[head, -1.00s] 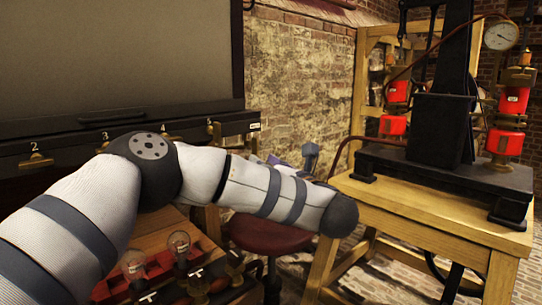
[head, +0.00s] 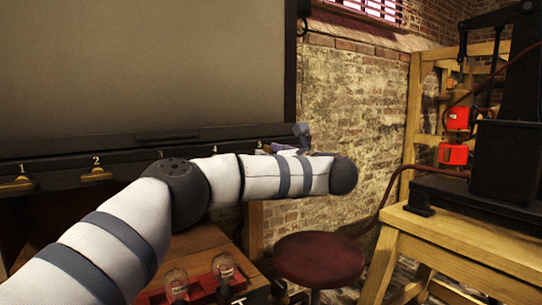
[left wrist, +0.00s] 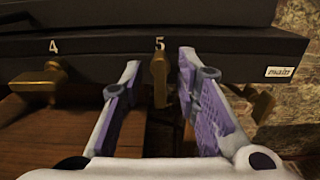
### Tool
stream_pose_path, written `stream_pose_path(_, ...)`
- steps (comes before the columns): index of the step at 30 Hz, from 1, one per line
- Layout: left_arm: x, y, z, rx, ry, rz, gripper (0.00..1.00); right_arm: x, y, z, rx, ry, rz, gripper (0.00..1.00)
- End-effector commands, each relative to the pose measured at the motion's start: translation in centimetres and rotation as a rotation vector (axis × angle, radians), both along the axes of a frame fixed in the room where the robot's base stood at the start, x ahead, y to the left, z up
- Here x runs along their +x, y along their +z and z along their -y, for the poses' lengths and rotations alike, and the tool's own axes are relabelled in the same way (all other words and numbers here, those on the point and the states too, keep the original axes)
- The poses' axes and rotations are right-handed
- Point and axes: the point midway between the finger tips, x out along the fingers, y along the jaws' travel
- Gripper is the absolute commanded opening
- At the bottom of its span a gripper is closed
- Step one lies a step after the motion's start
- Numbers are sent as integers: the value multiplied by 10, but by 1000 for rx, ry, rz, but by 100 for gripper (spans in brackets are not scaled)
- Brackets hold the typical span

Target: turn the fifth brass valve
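The fifth brass valve (left wrist: 159,80) is under the white number 5 on the dark ledge in the left wrist view. Its handle looks upright, whereas the fourth brass valve (left wrist: 38,82) lies flatter. My left gripper (left wrist: 160,62) is open, with one purple-lined finger on each side of the fifth valve. Small gaps show between the fingers and the brass. In the head view my left gripper (head: 301,137) is at the right end of the ledge, partly behind my forearm, and the fifth valve is hidden there. My right gripper is in neither view.
The first (head: 17,183) and second (head: 97,174) brass valves show farther left. A brass fitting (left wrist: 262,103) is at the ledge's right end. Bulbs (head: 222,265) stand on a bench below. A red stool (head: 319,258) and wooden press table (head: 440,235) are at right.

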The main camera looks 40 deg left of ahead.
Motion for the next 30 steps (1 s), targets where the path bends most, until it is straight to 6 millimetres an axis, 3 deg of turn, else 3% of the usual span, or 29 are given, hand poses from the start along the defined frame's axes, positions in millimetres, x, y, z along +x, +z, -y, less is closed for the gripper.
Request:
stream_pose_path(2, 0, 0, 0, 0, 0, 0, 29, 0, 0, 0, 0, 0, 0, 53)
stream_pose_path(6, 0, 0, 0, 0, 0, 0, 0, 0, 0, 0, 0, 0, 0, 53)
stream_pose_path(19, 0, 1, 1, 13, 0, -35, 0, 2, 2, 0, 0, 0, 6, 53)
stream_pose_path(30, 0, 2, 1, 116, 1, -280, 0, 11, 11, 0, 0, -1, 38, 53)
